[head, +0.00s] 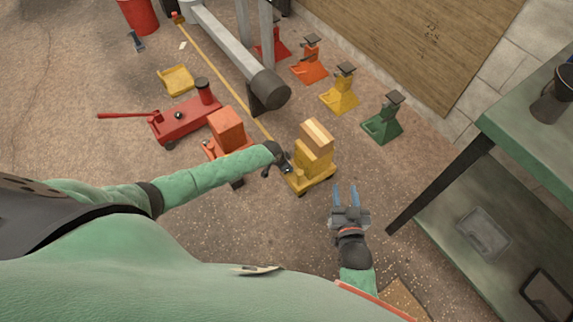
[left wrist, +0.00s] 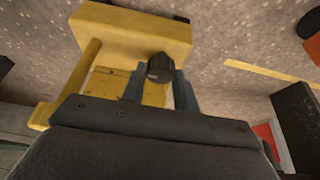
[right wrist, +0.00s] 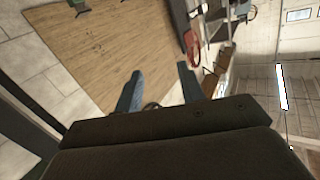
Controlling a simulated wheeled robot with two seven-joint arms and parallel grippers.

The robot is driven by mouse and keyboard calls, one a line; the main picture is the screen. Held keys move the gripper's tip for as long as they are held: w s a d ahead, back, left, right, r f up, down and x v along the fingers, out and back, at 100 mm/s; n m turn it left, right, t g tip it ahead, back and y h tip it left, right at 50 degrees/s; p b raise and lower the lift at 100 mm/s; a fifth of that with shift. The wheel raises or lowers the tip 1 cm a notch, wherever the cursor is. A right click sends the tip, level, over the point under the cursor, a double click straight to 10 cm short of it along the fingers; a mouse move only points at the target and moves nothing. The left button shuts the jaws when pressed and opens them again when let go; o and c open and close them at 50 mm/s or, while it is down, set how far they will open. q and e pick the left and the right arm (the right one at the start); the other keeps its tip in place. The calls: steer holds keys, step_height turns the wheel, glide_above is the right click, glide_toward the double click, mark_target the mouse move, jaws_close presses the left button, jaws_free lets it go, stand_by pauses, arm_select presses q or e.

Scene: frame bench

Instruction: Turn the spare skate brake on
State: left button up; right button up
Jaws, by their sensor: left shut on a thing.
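A yellow skate (head: 322,183) stands on the floor with a stack of yellow and wooden blocks (head: 313,148) on it. My left gripper (head: 286,168) is at the skate's left side. In the left wrist view, its fingers are around a black knob (left wrist: 160,68) in front of the yellow skate body (left wrist: 130,30), and the gripper is shut on this knob. A yellow bar shows at the left of that view. My right gripper (head: 346,196) is open and empty, right of the yellow skate and apart from it. The knob's marking cannot be read.
Yellow (head: 339,97) and green stands (head: 382,125) are behind. A green bench (head: 530,125) is on the right. A yellow line crosses the floor.

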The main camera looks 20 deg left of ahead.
steer(key=shift+g, duration=0.8)
steer(key=shift+s+f, duration=0.25)
steer(key=shift+f, duration=0.5)
steer(key=shift+s+f, duration=0.2)
steer(key=shift+f, duration=0.5)
steer(key=shift+s+f, duration=0.25)
steer(key=shift+f, duration=0.5)
arm_select(q)
steer(key=o, duration=1)
steer(key=shift+r, duration=0.1)
steer(key=shift+s+a+r, duration=0.1)
steer(key=shift+r, duration=0.25)
steer(key=p+v, duration=0.1)
steer(key=v, duration=0.2)
steer(key=p+v, duration=0.1)
steer(key=v, duration=0.2)
steer(key=shift+s+a+r, duration=0.1)
steer(key=shift+s+r, duration=0.1)
steer(key=shift+r, duration=0.15)
arm_select(e)
steer(key=s+f+g, duration=0.3)
steer(key=s+f, duration=0.2)
steer(key=f, duration=0.3)
steer(key=s+d+f+g+h, duration=0.1)
steer(key=s+f+g, duration=0.2)
steer(key=s+f, duration=0.3)
step_height(320, 180, down, 3)
steer(key=shift+d+r+g+h, duration=0.1)
steer(key=shift+d+g+h, duration=0.1)
steer(key=shift+g+h, duration=0.1)
